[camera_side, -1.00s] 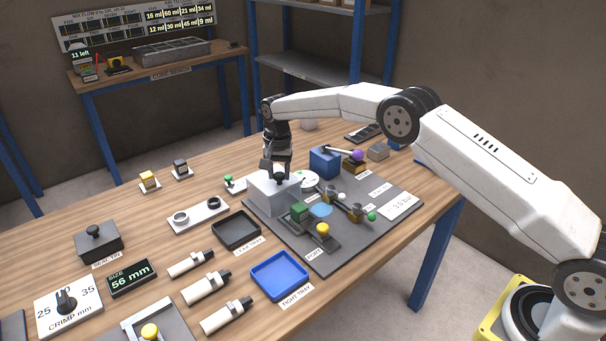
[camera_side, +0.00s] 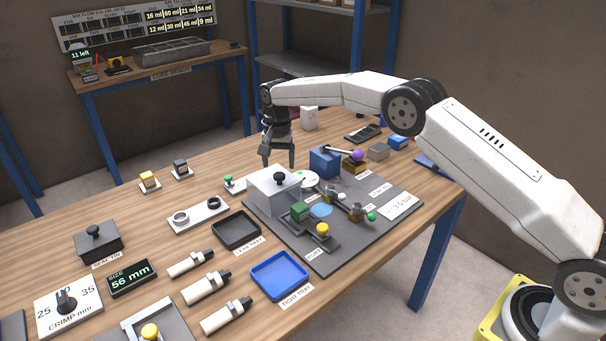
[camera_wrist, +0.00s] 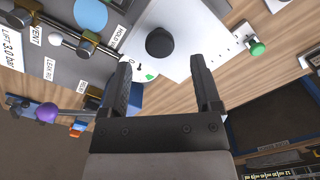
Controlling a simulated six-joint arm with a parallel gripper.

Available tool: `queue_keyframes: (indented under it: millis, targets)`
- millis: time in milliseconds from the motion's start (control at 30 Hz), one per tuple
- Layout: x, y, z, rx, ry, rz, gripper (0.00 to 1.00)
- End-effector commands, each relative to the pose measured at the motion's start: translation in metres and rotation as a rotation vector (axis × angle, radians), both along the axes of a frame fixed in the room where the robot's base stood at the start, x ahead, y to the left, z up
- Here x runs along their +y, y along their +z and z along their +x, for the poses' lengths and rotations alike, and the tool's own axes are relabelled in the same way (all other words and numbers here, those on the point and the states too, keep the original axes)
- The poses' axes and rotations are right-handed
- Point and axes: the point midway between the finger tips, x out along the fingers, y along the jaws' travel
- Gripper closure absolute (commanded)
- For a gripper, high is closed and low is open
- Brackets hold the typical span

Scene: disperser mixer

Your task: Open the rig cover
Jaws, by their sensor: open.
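The rig cover (camera_side: 272,193) is a light grey box with a black knob (camera_side: 279,177) on its top. It sits on the dark rig plate (camera_side: 330,246) on the bench. In the wrist view the cover's pale top (camera_wrist: 185,40) and the round black knob (camera_wrist: 159,42) show just beyond the fingertips. My gripper (camera_side: 279,164) is open and empty, above and behind the knob in the side view. In the wrist view my gripper's two fingers (camera_wrist: 162,72) stand apart, with the knob clear of them. What lies under the cover is hidden.
A blue block with a purple-ended lever (camera_side: 357,155) stands right of the cover. A green block (camera_side: 299,211), a yellow knob (camera_side: 323,229) and brass valves are in front. A dark leak tray (camera_side: 237,230) and a blue tight tray (camera_side: 280,276) lie nearer.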

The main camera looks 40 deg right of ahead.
Motion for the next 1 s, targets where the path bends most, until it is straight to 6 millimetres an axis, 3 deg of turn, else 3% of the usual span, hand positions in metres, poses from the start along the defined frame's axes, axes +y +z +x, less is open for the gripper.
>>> queue_keyframes:
  millis: [200,400,1000]
  targets:
    - [0.000,0.029,0.000,-0.003,0.000,0.000,0.19]
    - [0.000,0.042,0.000,-0.001,0.000,0.000,0.19]
    - [-0.001,0.045,-0.005,-0.006,0.023,0.000,0.19]
